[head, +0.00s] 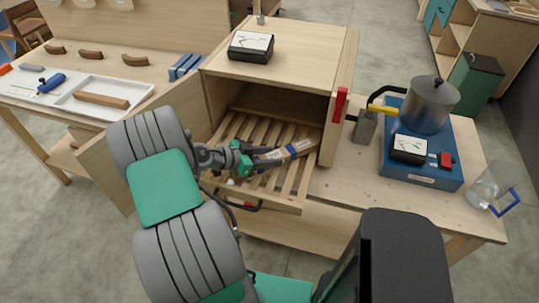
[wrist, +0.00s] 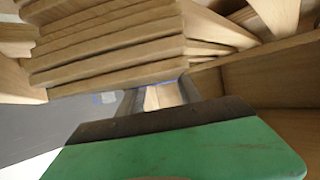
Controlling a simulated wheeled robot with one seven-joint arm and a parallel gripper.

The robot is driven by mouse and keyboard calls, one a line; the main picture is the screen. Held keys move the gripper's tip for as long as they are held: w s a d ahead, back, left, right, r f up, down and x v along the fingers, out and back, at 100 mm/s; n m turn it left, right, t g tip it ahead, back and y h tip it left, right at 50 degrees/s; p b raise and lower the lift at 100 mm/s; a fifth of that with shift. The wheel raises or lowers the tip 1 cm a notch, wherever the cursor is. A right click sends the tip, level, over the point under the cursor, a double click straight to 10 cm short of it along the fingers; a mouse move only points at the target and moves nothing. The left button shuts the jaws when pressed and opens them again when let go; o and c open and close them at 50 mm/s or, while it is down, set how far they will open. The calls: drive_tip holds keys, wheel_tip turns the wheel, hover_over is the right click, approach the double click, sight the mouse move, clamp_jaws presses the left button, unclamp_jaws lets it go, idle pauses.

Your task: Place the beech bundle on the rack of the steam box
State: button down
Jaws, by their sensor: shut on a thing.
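The steam box (head: 275,75) stands open at the front, and its slatted rack (head: 290,187) reaches out of the opening. My gripper (head: 266,158) is over the rack, shut on the beech bundle (head: 299,148). The bundle is a pale wooden piece with blue and white bands, pointing towards the box's right side. It is over the slats; whether it touches them I cannot tell. In the wrist view the fingertips (wrist: 158,97) close around a pale strip of the bundle (wrist: 152,98), and wooden slats (wrist: 105,45) fill the upper left.
The open door (head: 115,165) hangs to the left of the box. A blue hot plate unit (head: 425,170) with a steel pot (head: 431,103) stands on the right, beside a glass jug (head: 492,185). A white tray (head: 75,93) lies on the left bench.

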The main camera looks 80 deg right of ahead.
drive_tip(key=shift+f, duration=0.2)
drive_tip(key=c, duration=0.8)
unclamp_jaws()
drive_tip(key=shift+r, duration=0.1)
